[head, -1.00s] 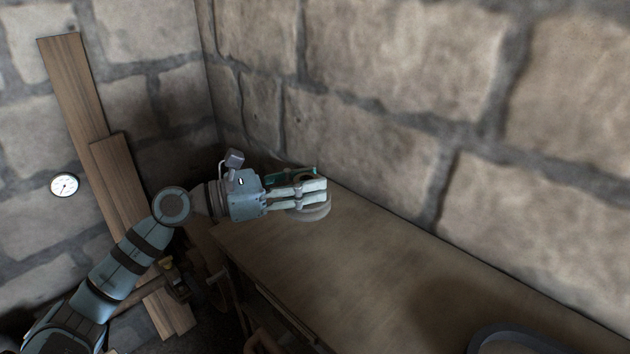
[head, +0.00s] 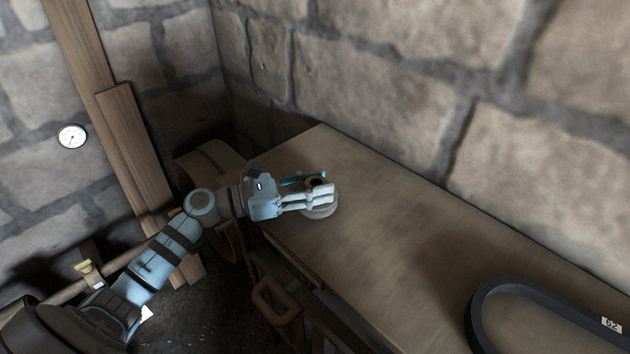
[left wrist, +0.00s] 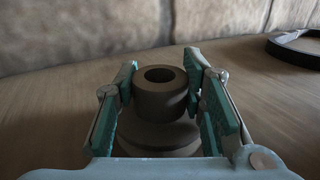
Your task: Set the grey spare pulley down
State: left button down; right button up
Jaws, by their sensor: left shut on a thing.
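The grey spare pulley (head: 321,211) is at the far left end of the workbench, and its outer rim shows below my fingers in the head view. In the left wrist view the pulley (left wrist: 160,98) stands upright, with a hub and centre hole on top and a wider disc below. My left gripper (head: 318,193) is shut on it, with teal finger pads on both sides of the hub. The pulley's underside is hidden, so I cannot tell whether it touches the bench top. My right gripper is not in view.
The workbench (head: 400,240) runs along a stone wall, its middle bare. A black belt (head: 490,300) with a label lies at the near right; the belt also shows in the left wrist view (left wrist: 290,50). Wooden planks (head: 130,140) lean by a gauge (head: 72,136) on the left.

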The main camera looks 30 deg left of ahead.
aim_at(306, 190)
pick_arm(q)
jog(key=c, duration=1.4)
grip_release()
jog(key=shift+f, duration=0.1)
jog(key=o, duration=0.4)
jog(key=shift+s+d, duration=0.1)
jog(key=shift+s, duration=0.05)
jog(key=shift+c, duration=0.2)
jog(key=b+v, duration=0.1)
jog(key=v, duration=0.3)
jog(key=shift+s+a+f+b, duration=0.1)
jog(key=shift+a+b, duration=0.1)
jog(key=shift+b, duration=0.15)
jog(key=v, duration=0.3)
jog(key=shift+a+r, duration=0.1)
jog(key=shift+r, duration=0.15)
jog(key=p+v, duration=0.3)
jog(key=v, duration=0.1)
jog(key=shift+r, duration=0.3)
jog(key=shift+s+a, duration=0.1)
jog(key=shift+a, duration=0.05)
jog(key=shift+f, duration=0.15)
